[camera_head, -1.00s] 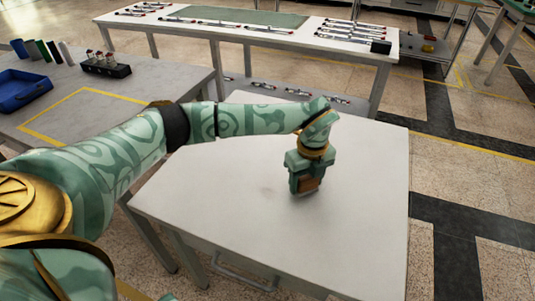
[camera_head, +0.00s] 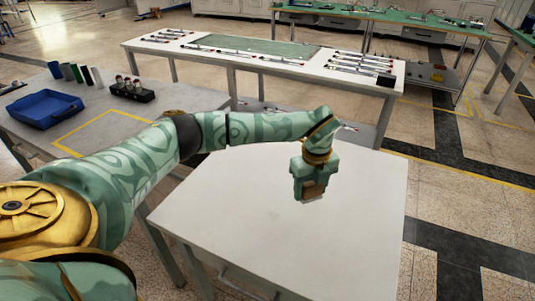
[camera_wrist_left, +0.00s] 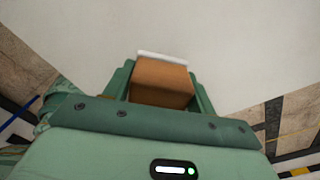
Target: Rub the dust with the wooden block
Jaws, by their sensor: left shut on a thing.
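My left gripper (camera_head: 309,196) is shut on the wooden block (camera_head: 313,188), a small brown block low between its fingers. It points down at the white tabletop (camera_head: 250,235), over its far part; whether the block touches the surface I cannot tell. In the left wrist view the block (camera_wrist_left: 161,82) sits between the green fingers, with a pale strip along its far edge. No dust stands out clearly on the tabletop now; any under the gripper is hidden. My right gripper is not in view.
A grey table (camera_head: 75,120) at the left bears a blue tray (camera_head: 45,110), several upright coloured pieces and a black holder (camera_head: 132,92). A long white bench (camera_head: 225,68) with tools stands behind. The near and right tabletop is clear.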

